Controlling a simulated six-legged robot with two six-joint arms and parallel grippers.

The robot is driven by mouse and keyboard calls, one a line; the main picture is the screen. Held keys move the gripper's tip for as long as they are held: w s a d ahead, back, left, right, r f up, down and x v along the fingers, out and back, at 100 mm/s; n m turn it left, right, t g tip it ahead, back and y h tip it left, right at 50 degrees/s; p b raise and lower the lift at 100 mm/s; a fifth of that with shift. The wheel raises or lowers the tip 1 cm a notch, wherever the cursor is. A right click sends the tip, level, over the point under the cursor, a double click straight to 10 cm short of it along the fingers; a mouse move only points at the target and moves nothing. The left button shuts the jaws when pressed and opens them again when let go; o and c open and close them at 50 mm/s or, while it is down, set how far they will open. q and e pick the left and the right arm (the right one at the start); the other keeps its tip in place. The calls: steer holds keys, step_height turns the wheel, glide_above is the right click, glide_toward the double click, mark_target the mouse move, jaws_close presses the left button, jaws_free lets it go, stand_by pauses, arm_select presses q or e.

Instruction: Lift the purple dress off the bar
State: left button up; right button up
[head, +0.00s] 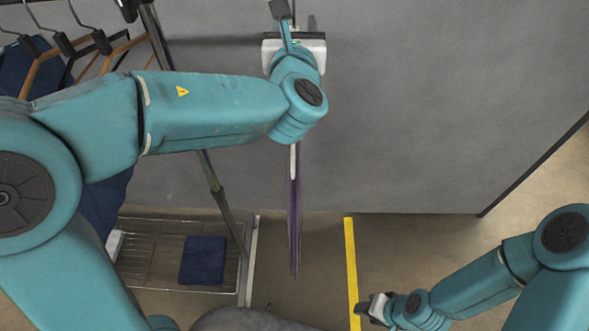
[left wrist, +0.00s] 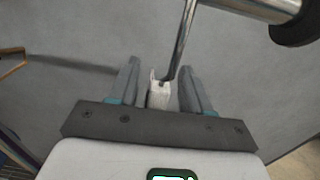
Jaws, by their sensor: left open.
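The purple dress (head: 295,225) hangs edge-on as a thin dark purple strip below my left wrist in the head view. Its upper part is hidden behind my arm. My left gripper (head: 295,17) is open at the top of that view. In the left wrist view its fingers (left wrist: 159,72) stand on either side of a white hanger piece (left wrist: 160,95), with gaps visible. A metal hook (left wrist: 183,45) runs up from this piece towards the shiny bar (left wrist: 250,8). My right gripper (head: 372,308) is low in the head view, away from the dress; its jaw opening is unclear.
Several hangers (head: 62,45) with dark blue clothes crowd the upper left beside a rack post (head: 215,185). A folded blue cloth (head: 203,260) lies on the wire shelf (head: 150,262). A grey panel (head: 430,110) stands behind. A yellow strip (head: 351,265) marks the floor.

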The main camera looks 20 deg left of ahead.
arm_select(q)
steer(key=shift+s, duration=0.1)
steer(key=shift+c, duration=0.4)
steer(key=shift+a, duration=0.1)
jaws_close()
